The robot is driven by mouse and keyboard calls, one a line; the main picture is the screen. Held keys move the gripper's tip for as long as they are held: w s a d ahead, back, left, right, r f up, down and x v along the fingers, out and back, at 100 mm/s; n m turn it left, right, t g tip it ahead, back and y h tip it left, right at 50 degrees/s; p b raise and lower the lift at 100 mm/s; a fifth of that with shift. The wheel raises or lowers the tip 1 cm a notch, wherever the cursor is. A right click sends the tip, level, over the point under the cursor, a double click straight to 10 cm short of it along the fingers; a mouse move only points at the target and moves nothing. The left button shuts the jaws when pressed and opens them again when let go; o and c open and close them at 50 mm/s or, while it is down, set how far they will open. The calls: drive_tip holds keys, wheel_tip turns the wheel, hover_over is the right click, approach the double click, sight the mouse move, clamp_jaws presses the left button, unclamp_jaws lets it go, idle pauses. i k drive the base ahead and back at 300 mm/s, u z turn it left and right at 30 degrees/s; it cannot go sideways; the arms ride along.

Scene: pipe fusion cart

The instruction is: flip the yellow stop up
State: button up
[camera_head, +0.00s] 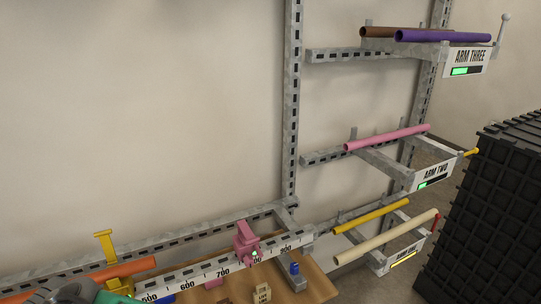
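A small yellow stop (470,153) sticks out at the outer end of the rack arm labelled ARM TWO (435,173), lying nearly level and pointing right. A pink pipe (388,138) rests on that arm. A second yellow part, an upright bracket (107,257), stands on the measuring rail at lower left, beside an orange pipe (135,267). A grey and green rounded part at the bottom left edge may be mine. No gripper fingers show, so I cannot see what they hold. The yellow stop is far from that part, with nothing touching it.
A black ribbed crate stack (490,210) stands close right of the arms. ARM THREE has a raised grey stop (503,28); ARM ONE has a red stop (435,222). A pink clamp (246,243) sits on the numbered rail (190,276). A wall lies behind.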

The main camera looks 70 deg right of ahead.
sight(475, 150)
drive_tip(key=z, duration=4.45)
drive_tip(key=k, duration=0.65)
drive_tip(key=z, duration=0.65)
drive_tip(key=i, duration=1.9)
drive_tip(key=u, duration=1.25)
drive_tip(key=i, duration=0.8)
drive_tip(key=u, duration=1.1)
drive_tip(key=i, duration=0.2)
drive_tip(key=u, duration=0.2)
